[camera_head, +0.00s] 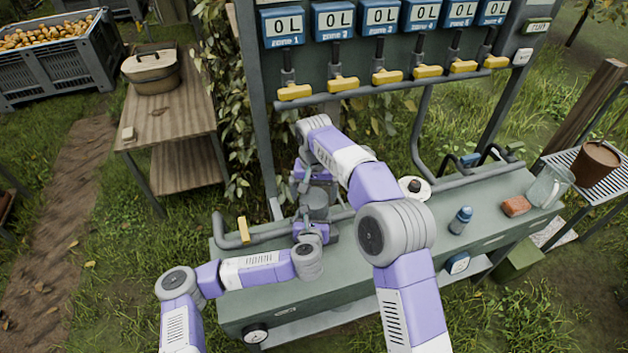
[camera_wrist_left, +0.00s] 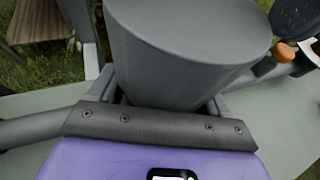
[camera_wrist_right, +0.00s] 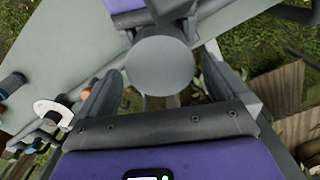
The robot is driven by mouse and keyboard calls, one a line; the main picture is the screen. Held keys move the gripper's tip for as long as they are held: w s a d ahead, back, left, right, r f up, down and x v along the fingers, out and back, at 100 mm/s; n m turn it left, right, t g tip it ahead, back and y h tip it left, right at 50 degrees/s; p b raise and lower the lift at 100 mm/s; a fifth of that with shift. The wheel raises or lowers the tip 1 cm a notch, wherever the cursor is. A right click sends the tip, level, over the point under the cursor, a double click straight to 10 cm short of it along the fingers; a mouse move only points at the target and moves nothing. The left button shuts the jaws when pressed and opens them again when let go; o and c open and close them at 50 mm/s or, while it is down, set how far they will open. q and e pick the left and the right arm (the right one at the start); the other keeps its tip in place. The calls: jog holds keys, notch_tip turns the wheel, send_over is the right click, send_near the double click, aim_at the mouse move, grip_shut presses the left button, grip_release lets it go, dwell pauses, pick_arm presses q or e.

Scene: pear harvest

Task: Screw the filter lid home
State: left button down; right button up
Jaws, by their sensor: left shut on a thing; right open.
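The filter (camera_head: 317,212) is a grey upright cylinder at the bench's back left, on the pipe line. My left gripper (camera_head: 311,229) is shut on it; its grey side fills the upper left wrist view (camera_wrist_left: 180,60). In the right wrist view its round, flat grey top (camera_wrist_right: 160,66) lies between my right fingers. I cannot make out a seam between lid and body. My right gripper (camera_wrist_right: 163,88) is open above the filter, a gap showing on both sides of the round top. In the head view my right gripper (camera_head: 313,178) is partly hidden by its own arm.
A white disc with a dark knob (camera_head: 415,188), a blue bottle (camera_head: 461,220), a reddish block (camera_head: 515,206) and a clear jug (camera_head: 548,187) stand right on the bench (camera_head: 350,262). Yellow-handled valves (camera_head: 385,76) hang above. A yellow valve handle (camera_head: 242,230) is left of the filter.

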pick_arm(q)
jog(key=shift+w+r, duration=0.15)
jog(key=shift+r, duration=0.15)
pick_arm(e)
notch_tip(320, 180, up, 11)
jog(key=shift+r, duration=0.15)
dwell(0.3)
pick_arm(q)
grip_release()
jog(key=shift+s+f, duration=0.1)
jog(key=shift+s, duration=0.1)
jog(key=p+v, duration=0.1)
jog(key=v, duration=0.6)
jog(key=shift+p, duration=0.4)
pick_arm(e)
jog(key=shift+r, duration=0.9)
pick_arm(q)
jog(key=shift+s, duration=0.15)
